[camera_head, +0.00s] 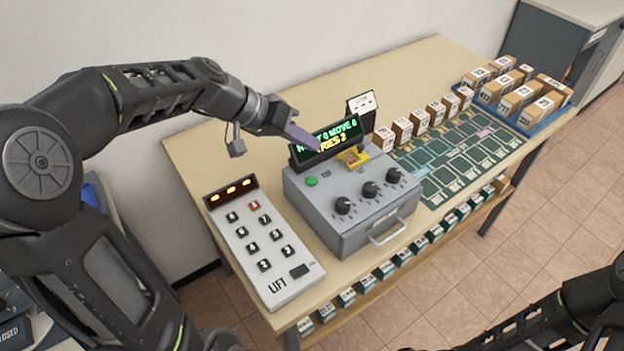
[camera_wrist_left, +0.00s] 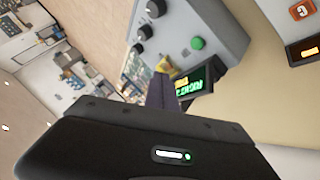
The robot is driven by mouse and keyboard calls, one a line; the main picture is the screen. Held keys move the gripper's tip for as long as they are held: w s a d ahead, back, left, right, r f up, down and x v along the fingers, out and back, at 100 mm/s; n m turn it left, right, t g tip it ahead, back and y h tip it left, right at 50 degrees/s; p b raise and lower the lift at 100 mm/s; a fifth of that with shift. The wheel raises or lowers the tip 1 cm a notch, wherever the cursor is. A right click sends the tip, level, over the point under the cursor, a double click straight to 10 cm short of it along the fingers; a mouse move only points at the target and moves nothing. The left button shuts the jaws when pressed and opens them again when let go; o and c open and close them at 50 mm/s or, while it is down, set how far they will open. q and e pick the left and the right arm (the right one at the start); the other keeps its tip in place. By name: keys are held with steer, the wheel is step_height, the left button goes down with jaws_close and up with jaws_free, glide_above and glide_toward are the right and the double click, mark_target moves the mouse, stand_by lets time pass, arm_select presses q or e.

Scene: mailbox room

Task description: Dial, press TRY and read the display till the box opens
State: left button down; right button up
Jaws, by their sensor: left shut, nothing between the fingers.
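The grey lock box (camera_head: 345,215) stands on the table with its front drawer handle (camera_head: 387,233) in place; the drawer looks shut. On its sloped top are three black dials (camera_head: 369,189), a green button (camera_head: 311,181) and a yellow piece (camera_head: 352,157). The display (camera_head: 330,140) behind them shows green text ending in "MOVE 0" and yellow text reading "TRIES 2"; its left part is hidden by my gripper. My left gripper (camera_head: 303,137) is shut and empty, in front of the display. The wrist view shows the green button (camera_wrist_left: 197,43) and dials beyond the fingers. My right gripper is out of view.
A keypad panel marked LIFT (camera_head: 262,245) with an orange display lies left of the box. A small white card (camera_head: 361,103) stands behind it. To the right are a green mat (camera_head: 433,187), a row of small boxes and a blue tray (camera_head: 563,101) of cartons.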

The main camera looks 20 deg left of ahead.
arm_select(q)
steer(key=b, duration=0.4)
glide_above(307, 181)
step_height(307, 181, down, 7)
steer(key=shift+r, duration=0.1)
steer(key=shift+f+b, duration=0.45)
steer(key=shift+b, duration=0.05)
stand_by(1.4)
steer(key=shift+f+b, duration=0.4)
steer(key=shift+b, duration=0.3)
steer(key=shift+f+b, duration=0.45)
steer(key=shift+b, duration=0.1)
stand_by(0.5)
steer(key=shift+r, duration=0.2)
steer(key=shift+r+p, duration=0.4)
steer(key=shift+r, duration=0.3)
